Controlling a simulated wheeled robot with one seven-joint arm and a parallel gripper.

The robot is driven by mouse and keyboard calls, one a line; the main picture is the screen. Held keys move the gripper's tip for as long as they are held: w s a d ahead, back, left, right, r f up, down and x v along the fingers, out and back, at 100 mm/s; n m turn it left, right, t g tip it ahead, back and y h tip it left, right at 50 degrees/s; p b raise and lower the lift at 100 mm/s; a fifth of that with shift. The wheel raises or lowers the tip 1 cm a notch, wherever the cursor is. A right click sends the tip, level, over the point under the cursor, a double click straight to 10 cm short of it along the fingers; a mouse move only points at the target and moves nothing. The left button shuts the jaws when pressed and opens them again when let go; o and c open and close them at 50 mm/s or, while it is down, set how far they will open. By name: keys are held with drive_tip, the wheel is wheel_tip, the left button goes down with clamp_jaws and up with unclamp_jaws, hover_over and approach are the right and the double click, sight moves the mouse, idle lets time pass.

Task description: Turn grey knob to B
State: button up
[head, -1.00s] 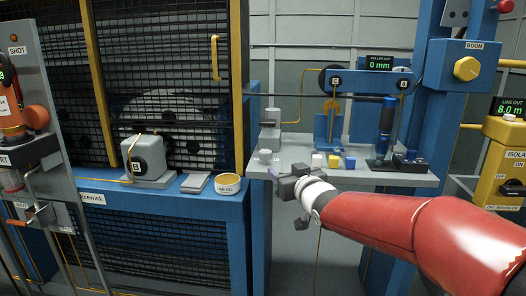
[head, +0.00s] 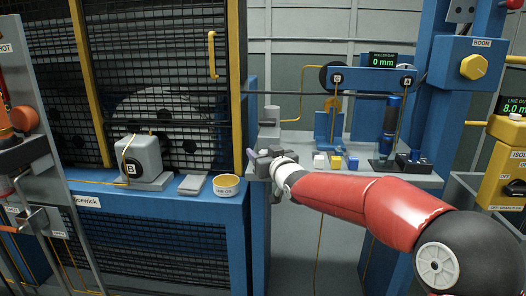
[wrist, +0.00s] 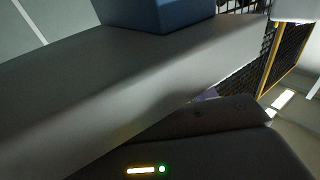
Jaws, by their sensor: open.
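My gripper (head: 256,160) is at the left end of the grey shelf (head: 425,181), its jaws open, with a purple part showing at its tip. I see nothing held in it. A grey cylinder (head: 271,115) stands behind it on the shelf. Small grey round pieces seen earlier at this end are now covered by my gripper, so I cannot make out a grey knob there. The wrist view shows mostly a close grey surface.
White (head: 319,161), yellow (head: 336,163) and blue (head: 352,163) small blocks stand on the shelf to the right of my gripper. A mesh cage with a yellow post (head: 234,60) stands close to the left.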

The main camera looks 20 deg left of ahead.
drive_tip(key=shift+w+a, duration=0.1)
drive_tip(key=c, duration=1)
drive_tip(key=shift+o, duration=0.2)
drive_tip(key=shift+f, duration=0.1)
